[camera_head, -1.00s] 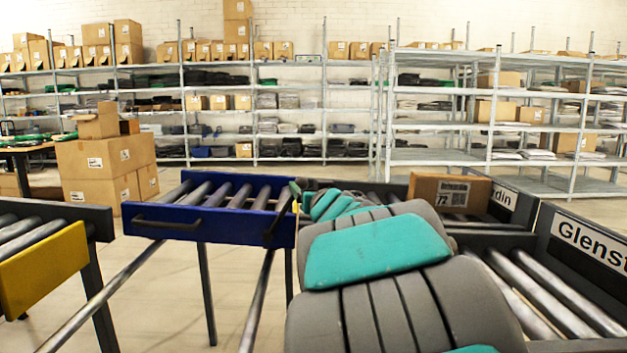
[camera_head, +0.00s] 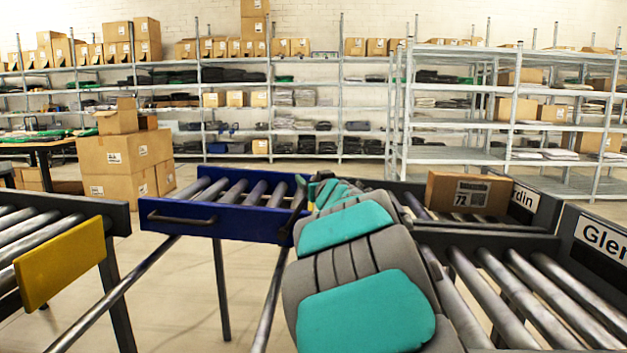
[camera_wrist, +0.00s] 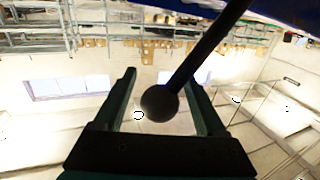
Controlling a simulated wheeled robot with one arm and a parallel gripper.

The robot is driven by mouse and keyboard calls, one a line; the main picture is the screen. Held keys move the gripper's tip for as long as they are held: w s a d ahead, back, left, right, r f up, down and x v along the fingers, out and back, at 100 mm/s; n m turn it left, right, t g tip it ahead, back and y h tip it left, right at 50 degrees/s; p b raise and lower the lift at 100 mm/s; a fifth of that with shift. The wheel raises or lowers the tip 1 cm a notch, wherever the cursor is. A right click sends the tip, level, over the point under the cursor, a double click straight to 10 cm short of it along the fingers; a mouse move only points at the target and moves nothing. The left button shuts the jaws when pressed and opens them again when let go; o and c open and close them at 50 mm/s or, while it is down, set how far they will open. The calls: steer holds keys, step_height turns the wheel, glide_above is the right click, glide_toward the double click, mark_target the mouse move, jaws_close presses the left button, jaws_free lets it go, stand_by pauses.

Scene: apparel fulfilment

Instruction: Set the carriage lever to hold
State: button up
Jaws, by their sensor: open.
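The carriage (camera_head: 215,222) is a blue roller section on two rails, with a dark handle on its near face. The lever (camera_head: 293,213) is a dark rod at the carriage's right end. In the wrist view the lever (camera_wrist: 205,53) is a black rod ending in a round knob. The knob appears between the two dark green fingers of my gripper (camera_wrist: 160,80), which are apart. I cannot tell whether either finger touches it. In the head view my arm reaches to the carriage's right end, and my gripper is small and partly hidden there.
A roller line with a yellow plate (camera_head: 52,264) stands at left. Dark roller lanes with white name signs (camera_head: 600,240) are at right, one holding a cardboard box (camera_head: 470,194). Stacked boxes (camera_head: 125,155) and shelves stand behind. Floor shows between the rails.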

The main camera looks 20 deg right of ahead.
steer(key=shift+c, duration=0.3)
jaws_close()
stand_by(0.4)
stand_by(0.7)
